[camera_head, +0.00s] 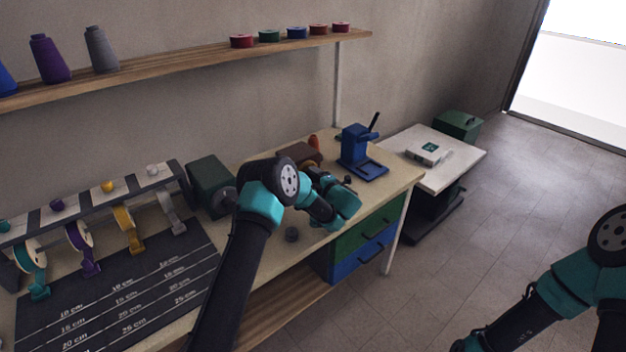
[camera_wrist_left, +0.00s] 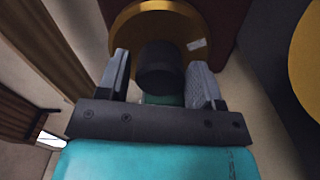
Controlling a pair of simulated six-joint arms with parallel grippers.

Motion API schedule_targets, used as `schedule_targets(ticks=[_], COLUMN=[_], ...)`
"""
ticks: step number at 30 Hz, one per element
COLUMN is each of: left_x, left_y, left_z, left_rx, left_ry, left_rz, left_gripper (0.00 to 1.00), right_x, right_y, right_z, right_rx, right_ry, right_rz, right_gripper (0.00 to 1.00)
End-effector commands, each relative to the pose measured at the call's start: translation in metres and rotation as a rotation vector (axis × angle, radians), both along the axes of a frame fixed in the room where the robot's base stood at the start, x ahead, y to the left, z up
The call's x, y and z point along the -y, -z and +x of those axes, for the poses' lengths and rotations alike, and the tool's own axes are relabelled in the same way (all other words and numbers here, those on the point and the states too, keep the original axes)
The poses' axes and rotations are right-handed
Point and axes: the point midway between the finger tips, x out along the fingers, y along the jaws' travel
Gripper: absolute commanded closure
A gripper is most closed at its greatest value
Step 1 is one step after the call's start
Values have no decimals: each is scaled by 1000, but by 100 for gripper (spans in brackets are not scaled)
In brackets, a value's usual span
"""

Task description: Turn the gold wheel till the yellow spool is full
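The gold wheel (camera_wrist_left: 152,18) fills the top of the left wrist view, with a dark round knob (camera_wrist_left: 160,68) standing out toward me. My left gripper (camera_wrist_left: 163,80) has one finger on each side of the knob, with gaps visible on both sides. In the head view my left gripper (camera_head: 322,180) is mostly hidden behind my own arm, beside a brown box (camera_head: 300,154) and a sliver of the gold wheel (camera_head: 308,167). I cannot pick out the yellow spool for certain; a yellow ribbon roll (camera_head: 123,217) hangs on the rack at left. My right gripper (camera_head: 468,344) is cut off at the bottom edge.
A blue press (camera_head: 358,152) stands right of the brown box, and a dark green box (camera_head: 210,184) stands left. A small dark round piece (camera_head: 291,234) lies on the bench. A dark measuring mat (camera_head: 130,300) covers the left. A gold disc (camera_wrist_left: 308,58) edges into the wrist view.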

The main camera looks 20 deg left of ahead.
Motion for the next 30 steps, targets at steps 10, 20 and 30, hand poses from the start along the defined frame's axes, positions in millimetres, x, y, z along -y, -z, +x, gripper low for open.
schedule_targets(ticks=[10,20,30], left_x=[0,22,76], left_y=[0,-1,0], left_z=[0,-12,-45], left_rx=[1,0,-1], left_ry=[0,3,3], left_rz=[-1,0,1], left_gripper=[28,28,28], right_x=[0,0,0], right_y=[0,0,0], right_z=[0,0,0], right_rx=[0,0,0], right_ry=[0,0,0], right_rz=[0,0,0], right_gripper=[57,57,57])
